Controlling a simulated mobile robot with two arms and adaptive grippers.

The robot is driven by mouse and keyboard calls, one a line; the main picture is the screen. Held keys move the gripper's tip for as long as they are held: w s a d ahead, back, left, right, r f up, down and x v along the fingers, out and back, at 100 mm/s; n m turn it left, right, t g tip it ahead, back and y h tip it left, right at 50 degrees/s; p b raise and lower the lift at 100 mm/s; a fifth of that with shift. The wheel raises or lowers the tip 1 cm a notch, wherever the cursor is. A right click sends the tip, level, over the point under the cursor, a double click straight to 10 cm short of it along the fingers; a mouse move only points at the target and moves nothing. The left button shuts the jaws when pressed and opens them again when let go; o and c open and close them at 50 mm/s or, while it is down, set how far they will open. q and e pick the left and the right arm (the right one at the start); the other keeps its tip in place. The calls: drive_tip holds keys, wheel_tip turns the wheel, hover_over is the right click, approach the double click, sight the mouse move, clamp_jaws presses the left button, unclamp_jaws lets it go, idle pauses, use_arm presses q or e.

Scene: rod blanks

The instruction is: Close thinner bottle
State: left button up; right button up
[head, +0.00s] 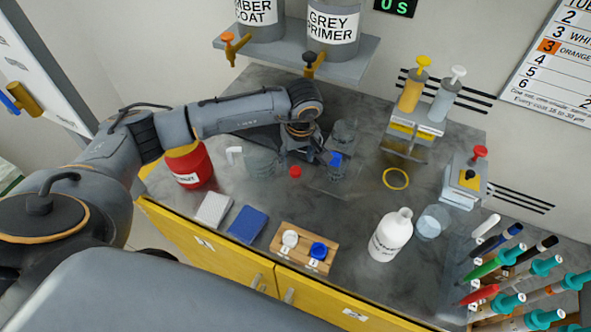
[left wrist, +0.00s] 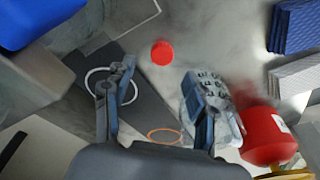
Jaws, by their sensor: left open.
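A white bottle (head: 390,237) stands upright near the counter's front right. Its narrow neck shows no coloured cap, and its label is too small to read. A small red round cap (head: 295,171) lies on the counter well to the left of the bottle. In the left wrist view the cap (left wrist: 162,52) shows beyond and between my fingers, apart from them. My left gripper (head: 312,155) is over the counter behind the cap, pointing down. Its two fingers (left wrist: 158,95) are spread and nothing is held between them. My right gripper is not in view.
A clear vessel (head: 262,160) and a red can (head: 190,166) are left of the cap. White (head: 213,209) and blue pads (head: 247,224) and a wooden tray (head: 285,256) line the front.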

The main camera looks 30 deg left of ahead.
sight(296, 170)
use_arm(q)
wheel_tip(296, 170, down, 4)
drive_tip(key=shift+a+r+p, duration=0.1)
drive_tip(key=shift+p, duration=0.55)
drive_tip(key=shift+f, duration=0.45)
drive_tip(key=c, duration=0.8)
drive_tip(key=shift+r, duration=0.15)
